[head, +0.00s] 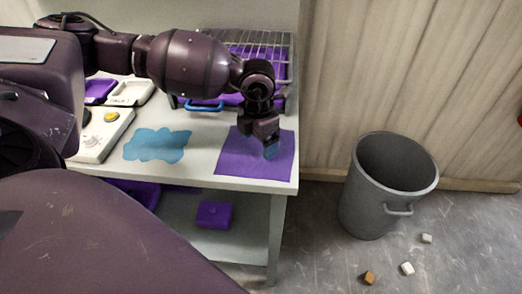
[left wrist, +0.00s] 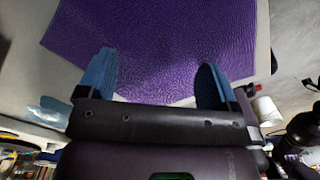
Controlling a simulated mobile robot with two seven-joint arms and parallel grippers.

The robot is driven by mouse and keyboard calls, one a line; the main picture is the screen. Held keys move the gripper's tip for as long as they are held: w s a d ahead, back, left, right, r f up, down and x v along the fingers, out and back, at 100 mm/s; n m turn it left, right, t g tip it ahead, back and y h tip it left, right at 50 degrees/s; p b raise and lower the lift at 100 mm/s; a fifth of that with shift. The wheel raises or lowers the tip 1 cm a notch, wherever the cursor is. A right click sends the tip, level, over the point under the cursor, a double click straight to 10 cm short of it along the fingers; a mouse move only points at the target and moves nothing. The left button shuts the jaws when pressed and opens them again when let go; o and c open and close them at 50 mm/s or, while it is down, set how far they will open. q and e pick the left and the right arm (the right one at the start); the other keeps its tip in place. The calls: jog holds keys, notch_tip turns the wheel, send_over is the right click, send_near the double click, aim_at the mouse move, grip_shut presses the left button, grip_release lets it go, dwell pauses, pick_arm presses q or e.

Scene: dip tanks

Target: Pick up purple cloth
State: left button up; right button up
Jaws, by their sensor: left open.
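The purple cloth (head: 240,160) lies flat on the right end of the white table (head: 200,182), near its front right corner. My left gripper (head: 271,150) is over the right part of the cloth, pointing down, with nothing held. In the left wrist view the blue fingertips of my left gripper (left wrist: 158,82) are spread wide apart, with the purple cloth (left wrist: 160,35) filling the space between and beyond them. I cannot tell how close the tips are to the cloth. My right gripper does not show.
A blue cloth (head: 157,145) lies left of the purple one. A wire rack (head: 255,42) stands at the back. A white panel with a yellow button (head: 111,117) is at left. A grey bin (head: 365,195) stands on the floor at right. A purple box (head: 214,214) sits on the lower shelf.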

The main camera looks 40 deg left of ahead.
pick_arm(q)
jog(key=shift+f, duration=0.45)
jog(key=shift+f, duration=0.1)
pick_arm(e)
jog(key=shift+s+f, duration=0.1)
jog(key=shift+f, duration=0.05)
pick_arm(q)
jog(key=c, duration=0.8)
jog(key=shift+s, duration=0.1)
grip_shut()
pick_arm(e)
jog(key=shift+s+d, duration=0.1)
pick_arm(q)
notch_tip(320, 180, up, 5)
jog(key=shift+f+p, duration=0.2)
jog(key=shift+p, duration=0.9)
notch_tip(320, 180, up, 7)
jog(key=p, duration=0.4)
jog(key=shift+r, duration=0.2)
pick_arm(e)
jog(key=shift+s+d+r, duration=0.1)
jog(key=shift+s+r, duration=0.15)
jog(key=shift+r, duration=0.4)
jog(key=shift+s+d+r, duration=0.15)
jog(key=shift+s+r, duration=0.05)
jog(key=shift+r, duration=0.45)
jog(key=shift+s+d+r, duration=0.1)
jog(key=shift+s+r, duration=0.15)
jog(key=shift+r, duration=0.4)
